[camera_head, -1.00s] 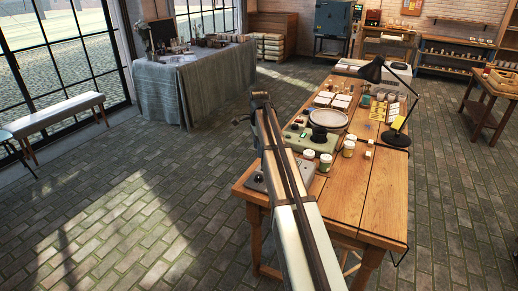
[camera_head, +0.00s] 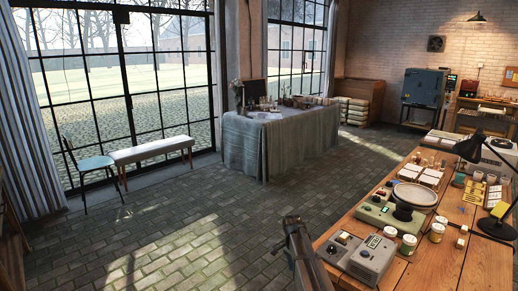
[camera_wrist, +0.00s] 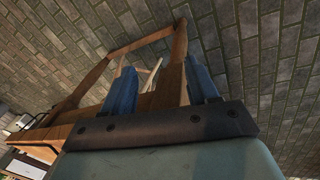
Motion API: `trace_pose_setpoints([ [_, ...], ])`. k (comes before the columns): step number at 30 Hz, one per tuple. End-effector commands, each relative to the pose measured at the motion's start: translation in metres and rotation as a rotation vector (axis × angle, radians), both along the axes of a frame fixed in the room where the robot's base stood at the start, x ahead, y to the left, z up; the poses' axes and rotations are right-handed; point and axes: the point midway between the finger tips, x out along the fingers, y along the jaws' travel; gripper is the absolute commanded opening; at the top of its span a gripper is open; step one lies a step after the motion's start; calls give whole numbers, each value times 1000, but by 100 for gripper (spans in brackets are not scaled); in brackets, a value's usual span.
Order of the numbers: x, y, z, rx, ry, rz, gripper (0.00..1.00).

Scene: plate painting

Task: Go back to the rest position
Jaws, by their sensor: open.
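My gripper (camera_wrist: 163,92) shows in the wrist view with its two blue fingers spread apart and nothing between them. Beyond the fingers are the wooden legs and frame of the worktable (camera_wrist: 95,80) and the brick floor. In the head view my arm reaches up from the bottom edge, just left of the worktable (camera_head: 440,262). The gripper's fingers cannot be made out in that view.
On the worktable stand a grey device (camera_head: 362,258), a green wheel base (camera_head: 380,214) with a pale plate (camera_head: 416,194), several jars (camera_head: 408,245) and a black lamp (camera_head: 497,222). A cloth-covered table (camera_head: 268,150) and a bench (camera_head: 150,150) stand farther back. The floor (camera_head: 180,240) at left is clear.

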Motion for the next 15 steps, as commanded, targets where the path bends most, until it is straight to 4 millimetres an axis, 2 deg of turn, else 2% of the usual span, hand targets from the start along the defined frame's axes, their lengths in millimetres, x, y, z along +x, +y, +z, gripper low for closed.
trace_pose_setpoints([
  [1,-19,-2,-20,7,23,29,59],
  [3,-38,-4,-44,20,47,73,59],
  [8,-83,-8,-95,49,103,175,59],
  [15,-159,-14,-162,104,186,323,59],
])
